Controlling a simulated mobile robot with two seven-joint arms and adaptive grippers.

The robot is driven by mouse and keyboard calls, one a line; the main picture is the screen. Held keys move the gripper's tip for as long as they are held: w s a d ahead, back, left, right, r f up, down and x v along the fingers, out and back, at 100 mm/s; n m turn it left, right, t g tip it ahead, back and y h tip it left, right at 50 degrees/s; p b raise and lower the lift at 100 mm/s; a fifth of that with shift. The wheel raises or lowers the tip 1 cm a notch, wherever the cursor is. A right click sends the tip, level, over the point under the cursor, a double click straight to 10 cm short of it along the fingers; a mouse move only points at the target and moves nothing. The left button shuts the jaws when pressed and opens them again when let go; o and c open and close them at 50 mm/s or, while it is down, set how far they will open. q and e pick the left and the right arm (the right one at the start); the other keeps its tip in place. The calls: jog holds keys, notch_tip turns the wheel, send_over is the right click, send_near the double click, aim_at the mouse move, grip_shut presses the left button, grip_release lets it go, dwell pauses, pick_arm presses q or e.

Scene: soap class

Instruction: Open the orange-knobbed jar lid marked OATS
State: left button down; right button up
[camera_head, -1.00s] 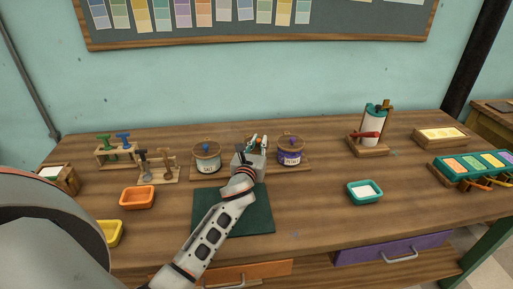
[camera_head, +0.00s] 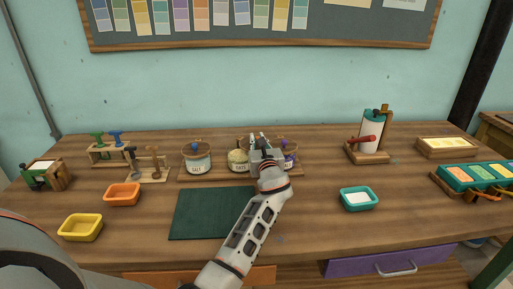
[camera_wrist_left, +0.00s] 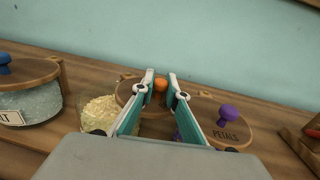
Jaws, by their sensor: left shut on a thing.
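My left gripper (camera_head: 259,141) is shut on the orange knob (camera_wrist_left: 160,84) of the OATS jar's round wooden lid (camera_wrist_left: 127,93). The OATS jar (camera_head: 238,162) stands between the other two jars, with pale oats (camera_wrist_left: 98,113) showing uncovered at its left in the wrist view. The lid sits off to the right of the oats, towards the PETALS jar. The fingers and wrist hide part of the lid and the jar's right side. I cannot tell whether the lid still touches the rim. My right gripper is not in view.
The SALT jar (camera_head: 197,159) with a blue knob stands left. The PETALS jar (camera_head: 289,158) with a purple knob is close on the right, partly behind my gripper. A dark green mat (camera_head: 205,213) lies bare in front. A teal dish (camera_head: 359,199) is further right.

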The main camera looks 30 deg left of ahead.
pick_arm(q)
jog(key=shift+w+d+f+n+g+y+b, duration=0.1)
jog(key=shift+w+f+n+g+y+b, duration=0.2)
jog(key=shift+f+b, duration=0.1)
jog(key=shift+w+r+n+g+y+b, duration=0.15)
jog(key=shift+w+n+g+y+b, duration=0.25)
jog(key=shift+n+g+y+b, duration=0.3)
jog(key=shift+w+r+g+y+b, duration=0.2)
jog(key=shift+g+y+b, duration=0.1)
jog(key=shift+g, duration=0.1)
jog(key=shift+r, duration=0.1)
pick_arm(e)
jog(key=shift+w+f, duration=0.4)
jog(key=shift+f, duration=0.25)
pick_arm(q)
jog(key=c, duration=2)
grip_release()
jog(key=shift+c, duration=0.2)
jog(key=shift+o, duration=0.3)
notch_tip(320, 180, up, 10)
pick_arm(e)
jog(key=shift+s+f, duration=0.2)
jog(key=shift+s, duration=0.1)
